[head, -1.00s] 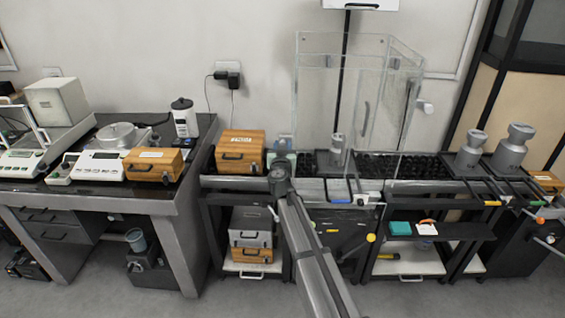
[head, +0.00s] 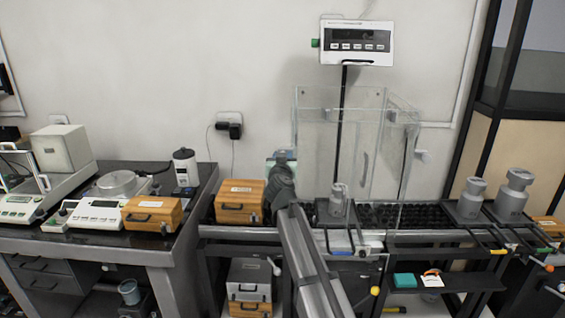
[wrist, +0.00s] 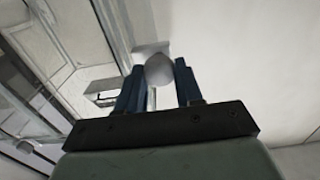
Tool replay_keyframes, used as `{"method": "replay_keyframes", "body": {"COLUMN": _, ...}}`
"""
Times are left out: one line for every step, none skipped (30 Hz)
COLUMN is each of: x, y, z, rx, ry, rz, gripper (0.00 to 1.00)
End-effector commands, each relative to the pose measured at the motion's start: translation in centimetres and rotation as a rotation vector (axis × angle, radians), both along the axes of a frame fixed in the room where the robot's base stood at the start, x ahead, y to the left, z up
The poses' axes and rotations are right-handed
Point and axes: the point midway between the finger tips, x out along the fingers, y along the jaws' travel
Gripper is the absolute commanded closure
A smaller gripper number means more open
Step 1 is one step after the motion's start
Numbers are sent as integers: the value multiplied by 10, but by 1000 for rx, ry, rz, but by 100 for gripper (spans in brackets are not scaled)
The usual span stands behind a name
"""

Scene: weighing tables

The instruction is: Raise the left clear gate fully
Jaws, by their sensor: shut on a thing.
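The clear enclosure (head: 340,115) stands on the middle bench in the head view. Its see-through panels overlap, so I cannot tell the left gate's edges or its height. My gripper (head: 283,156) is at the enclosure's left side, partly hidden behind my own wrist. In the wrist view its two blue fingers (wrist: 157,84) are shut on a pale round knob (wrist: 160,69). A pale bracket-like piece shows just behind the knob. The knob is hidden in the head view.
A grey weight (head: 338,200) stands inside the enclosure. A wooden box (head: 240,201) sits close to the left of my arm. A display (head: 356,43) on a post rises above the enclosure. More weights (head: 467,200) stand to the right. The wall area above my gripper looks clear.

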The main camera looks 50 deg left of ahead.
Motion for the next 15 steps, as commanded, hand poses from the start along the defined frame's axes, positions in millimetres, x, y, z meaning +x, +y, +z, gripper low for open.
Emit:
{"method": "replay_keyframes", "body": {"x": 0, "y": 1, "z": 5, "rx": 4, "ry": -6, "rz": 3, "gripper": 100}}
{"method": "replay_keyframes", "body": {"x": 0, "y": 1, "z": 5, "rx": 4, "ry": -7, "rz": 4, "gripper": 100}}
{"method": "replay_keyframes", "body": {"x": 0, "y": 1, "z": 6, "rx": 4, "ry": -7, "rz": 4, "gripper": 100}}
{"method": "replay_keyframes", "body": {"x": 0, "y": 1, "z": 6, "rx": 5, "ry": -8, "rz": 4, "gripper": 100}}
{"method": "replay_keyframes", "body": {"x": 1, "y": 1, "z": 6, "rx": 5, "ry": -8, "rz": 4, "gripper": 100}}
{"method": "replay_keyframes", "body": {"x": 1, "y": 2, "z": 6, "rx": 6, "ry": -8, "rz": 5, "gripper": 100}}
{"method": "replay_keyframes", "body": {"x": 1, "y": 2, "z": 6, "rx": 6, "ry": -8, "rz": 5, "gripper": 64}}
{"method": "replay_keyframes", "body": {"x": 1, "y": 2, "z": 7, "rx": 6, "ry": -8, "rz": 5, "gripper": 61}}
{"method": "replay_keyframes", "body": {"x": 1, "y": 2, "z": 6, "rx": 6, "ry": -8, "rz": 5, "gripper": 57}}
{"method": "replay_keyframes", "body": {"x": 1, "y": 2, "z": 6, "rx": 5, "ry": -8, "rz": 5, "gripper": 54}}
{"method": "replay_keyframes", "body": {"x": 1, "y": 2, "z": 6, "rx": 5, "ry": -8, "rz": 4, "gripper": 51}}
{"method": "replay_keyframes", "body": {"x": 1, "y": 1, "z": 5, "rx": 5, "ry": -6, "rz": 4, "gripper": 47}}
{"method": "replay_keyframes", "body": {"x": 1, "y": 1, "z": 5, "rx": 5, "ry": -6, "rz": 4, "gripper": 44}}
{"method": "replay_keyframes", "body": {"x": 1, "y": 1, "z": 5, "rx": 5, "ry": -6, "rz": 4, "gripper": 42}}
{"method": "replay_keyframes", "body": {"x": 1, "y": 1, "z": 4, "rx": 4, "ry": -6, "rz": 3, "gripper": 41}}
